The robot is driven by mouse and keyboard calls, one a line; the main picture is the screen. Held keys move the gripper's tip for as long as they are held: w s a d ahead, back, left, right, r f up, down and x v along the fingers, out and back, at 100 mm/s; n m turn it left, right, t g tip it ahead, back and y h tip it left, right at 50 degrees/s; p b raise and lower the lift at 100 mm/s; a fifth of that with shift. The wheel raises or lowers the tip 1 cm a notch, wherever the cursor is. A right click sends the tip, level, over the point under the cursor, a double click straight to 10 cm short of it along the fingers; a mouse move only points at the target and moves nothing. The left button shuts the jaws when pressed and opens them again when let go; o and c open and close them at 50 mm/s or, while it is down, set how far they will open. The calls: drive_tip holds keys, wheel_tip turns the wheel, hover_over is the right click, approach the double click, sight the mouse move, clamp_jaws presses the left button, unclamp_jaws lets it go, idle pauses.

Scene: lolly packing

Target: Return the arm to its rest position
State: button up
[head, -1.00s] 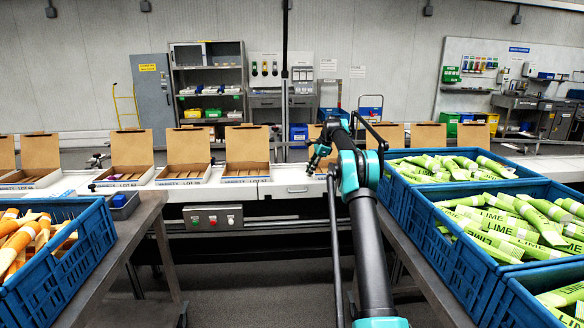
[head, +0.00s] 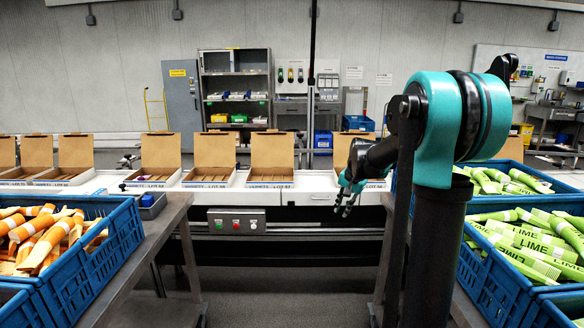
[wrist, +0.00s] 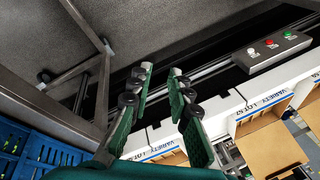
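My arm (head: 440,180) is folded up at the right of the head view, with its teal elbow close to the camera. My gripper (head: 343,207) hangs from it, pointing down in front of the conveyor edge. In the wrist view the green fingers of my gripper (wrist: 161,70) stand apart with a gap between the tips. Nothing is held between them, so it is open and empty.
Open cardboard boxes (head: 211,158) line the white conveyor. A blue crate (head: 105,245) of orange lollies stands at left; crates of lime lollies (head: 535,240) stand at right. A button box (head: 237,221) sits on the conveyor front. The floor between the benches is clear.

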drive_tip(key=s+f+n, duration=0.3)
drive_tip(key=s+f, duration=0.3)
drive_tip(key=s, duration=1)
drive_tip(key=s+d+f+n+t+h, duration=0.1)
drive_tip(key=s+f+n, duration=0.3)
drive_tip(key=s, duration=1.2)
wheel_tip(320, 180, down, 3)
drive_tip(key=shift+f+h, duration=0.15)
drive_tip(key=shift+h, duration=0.15)
